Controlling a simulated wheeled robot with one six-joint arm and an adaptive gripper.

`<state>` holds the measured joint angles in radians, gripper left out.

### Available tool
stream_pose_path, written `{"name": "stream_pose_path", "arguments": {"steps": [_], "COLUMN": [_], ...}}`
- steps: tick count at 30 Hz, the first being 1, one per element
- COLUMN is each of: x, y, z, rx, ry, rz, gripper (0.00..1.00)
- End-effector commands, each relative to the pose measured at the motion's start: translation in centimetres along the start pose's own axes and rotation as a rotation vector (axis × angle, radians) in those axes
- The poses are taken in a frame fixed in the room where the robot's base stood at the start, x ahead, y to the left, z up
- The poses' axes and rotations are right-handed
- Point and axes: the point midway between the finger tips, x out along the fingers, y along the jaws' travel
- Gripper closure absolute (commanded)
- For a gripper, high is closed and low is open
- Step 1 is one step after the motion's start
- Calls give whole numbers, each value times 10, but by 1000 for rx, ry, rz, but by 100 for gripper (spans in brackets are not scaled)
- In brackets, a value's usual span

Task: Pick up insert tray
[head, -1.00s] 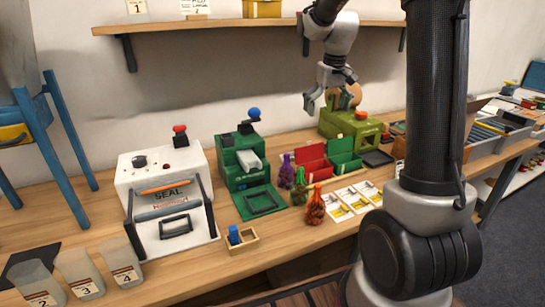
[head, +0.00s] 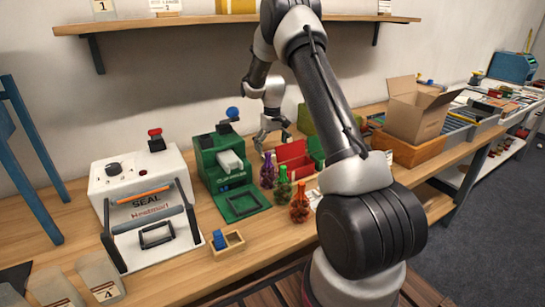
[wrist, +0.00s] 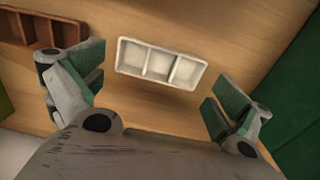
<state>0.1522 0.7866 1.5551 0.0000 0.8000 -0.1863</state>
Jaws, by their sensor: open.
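A small white tray (wrist: 158,64) with three empty compartments lies on the wooden bench in the wrist view, and I take it for the insert tray. It sits just beyond my gripper (wrist: 155,88), roughly centred between the two spread fingers. The gripper is open and empty, with a green pad on each finger, and it does not touch the tray. In the head view my gripper (head: 273,143) points down behind the green press and the coloured bottles. The white tray cannot be made out there.
A reddish-brown compartment tray (wrist: 38,32) lies left in the wrist view; a green surface (wrist: 295,95) stands close on the right. In the head view, the green press (head: 226,165), coloured bottles (head: 283,185) and red box (head: 294,160) stand near my gripper. A shelf (head: 230,22) hangs above.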

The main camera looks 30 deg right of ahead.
Motion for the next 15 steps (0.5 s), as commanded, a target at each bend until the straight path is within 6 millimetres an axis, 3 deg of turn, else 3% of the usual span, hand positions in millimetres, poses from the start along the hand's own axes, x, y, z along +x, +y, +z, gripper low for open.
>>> {"name": "stream_pose_path", "arguments": {"steps": [3,10,12,15], "x": [17,20,20,20], "y": [0,0,0,0], "z": [0,0,0,0], "rx": [0,0,0,0], "ry": [-2,0,0,0], "rz": [0,0,0,0], "gripper": [0,0,13,20]}}
